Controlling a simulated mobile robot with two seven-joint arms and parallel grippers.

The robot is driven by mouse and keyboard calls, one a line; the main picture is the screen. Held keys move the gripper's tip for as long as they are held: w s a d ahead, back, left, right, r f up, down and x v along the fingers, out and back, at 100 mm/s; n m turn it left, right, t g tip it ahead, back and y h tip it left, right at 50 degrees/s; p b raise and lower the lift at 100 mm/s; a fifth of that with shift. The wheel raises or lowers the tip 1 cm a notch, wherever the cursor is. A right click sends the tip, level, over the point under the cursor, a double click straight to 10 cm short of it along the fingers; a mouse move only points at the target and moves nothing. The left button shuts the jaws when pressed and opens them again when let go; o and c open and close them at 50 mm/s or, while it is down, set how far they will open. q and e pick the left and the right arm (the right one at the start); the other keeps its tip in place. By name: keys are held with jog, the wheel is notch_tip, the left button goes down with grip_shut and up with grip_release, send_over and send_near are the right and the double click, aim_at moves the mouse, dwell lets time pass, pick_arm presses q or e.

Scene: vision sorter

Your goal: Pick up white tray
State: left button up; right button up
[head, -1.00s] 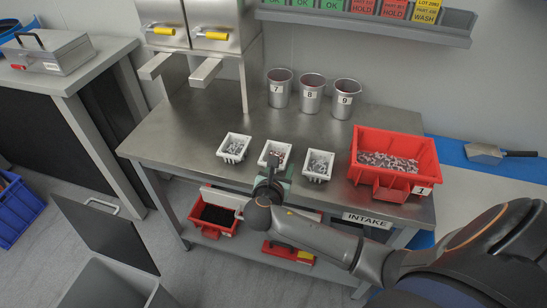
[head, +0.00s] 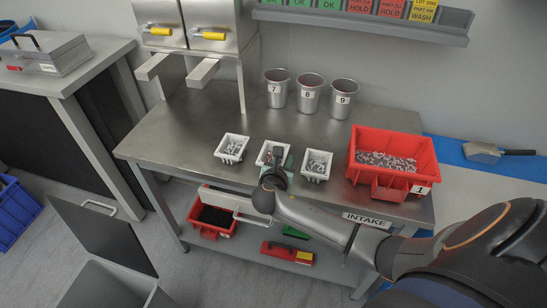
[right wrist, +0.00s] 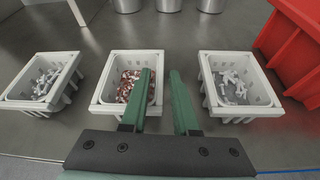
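Three small white trays stand in a row on the steel table: a left tray (head: 230,160) with grey parts, a middle tray (head: 259,161) with reddish and pale parts, and a right tray (head: 314,177) with grey parts. The right wrist view shows the left tray (right wrist: 64,97), the middle tray (right wrist: 103,94) and the right tray (right wrist: 241,110). My right gripper (head: 277,160) is at the middle tray and partly covers it. Its green fingers (right wrist: 160,75) are apart and empty, one on each side of the tray's right wall as seen there; contact is unclear. My left gripper is out of view.
A red bin (head: 370,178) numbered 1, with grey parts, stands right of the trays. Steel cups numbered 7 (head: 277,100), 8 (head: 309,104) and 9 (head: 341,108) stand behind. The table's left part (head: 175,130) is clear. A red bin (head: 213,231) sits on the lower shelf.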

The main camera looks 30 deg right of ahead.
grip_shut()
dwell(1.0)
